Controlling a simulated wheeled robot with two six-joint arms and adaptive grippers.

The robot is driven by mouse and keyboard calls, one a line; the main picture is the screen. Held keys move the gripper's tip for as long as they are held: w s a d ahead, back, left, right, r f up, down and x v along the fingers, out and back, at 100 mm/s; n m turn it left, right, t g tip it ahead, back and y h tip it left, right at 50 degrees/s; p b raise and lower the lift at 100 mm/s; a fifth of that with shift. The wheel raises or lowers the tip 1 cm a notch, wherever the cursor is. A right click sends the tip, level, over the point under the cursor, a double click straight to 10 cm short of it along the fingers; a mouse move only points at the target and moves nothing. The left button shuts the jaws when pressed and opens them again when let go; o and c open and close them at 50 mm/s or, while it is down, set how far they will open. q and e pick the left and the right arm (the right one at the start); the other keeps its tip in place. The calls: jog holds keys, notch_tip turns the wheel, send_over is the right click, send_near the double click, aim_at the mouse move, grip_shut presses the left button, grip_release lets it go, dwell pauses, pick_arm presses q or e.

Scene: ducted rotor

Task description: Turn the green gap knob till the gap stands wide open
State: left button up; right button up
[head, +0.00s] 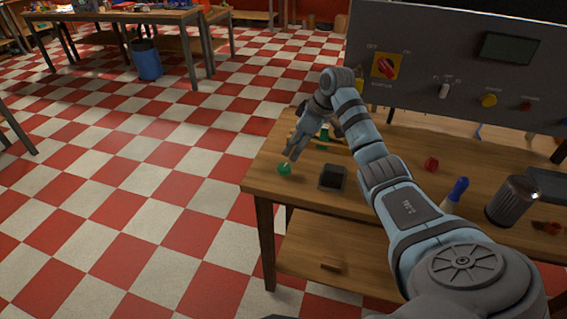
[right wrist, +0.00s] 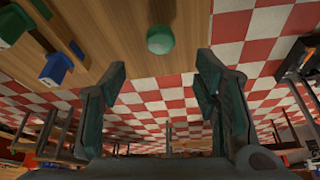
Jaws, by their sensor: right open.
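A round green knob (head: 284,169) sits near the left front corner of the wooden bench. In the right wrist view the green knob (right wrist: 160,39) shows as a smooth round cap on the wood near its edge. My right gripper (head: 291,155) points down just above the knob in the head view. In the right wrist view its two fingers (right wrist: 160,80) stand wide apart with nothing between them, and the knob lies beyond their tips. I see no contact with it. Whatever the knob drives cannot be made out. My left gripper is not in view.
A small dark open box (head: 332,177) stands right of the knob. A grey control panel (head: 455,65) rises at the back. A red knob (head: 431,164), a blue-topped tool (head: 456,192) and a dark metal cup (head: 511,200) lie further right. Left of the bench is open checkered floor.

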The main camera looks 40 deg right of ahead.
send_over(284, 166)
jog(key=s, duration=0.3)
jog(key=f, duration=0.3)
jog(key=f+b, duration=0.1)
jog(key=f, duration=0.1)
jog(key=shift+d, duration=0.3)
jog(key=x, duration=0.5)
jog(key=shift+w+d+r+b, duration=0.1)
jog(key=shift+w+d+b, duration=0.05)
jog(key=shift+w+b, duration=0.25)
jog(key=shift+s, duration=0.2)
jog(key=shift+r, duration=0.1)
jog(key=shift+c, duration=0.8)
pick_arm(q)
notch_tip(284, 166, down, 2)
pick_arm(e)
jog(key=c, duration=1)
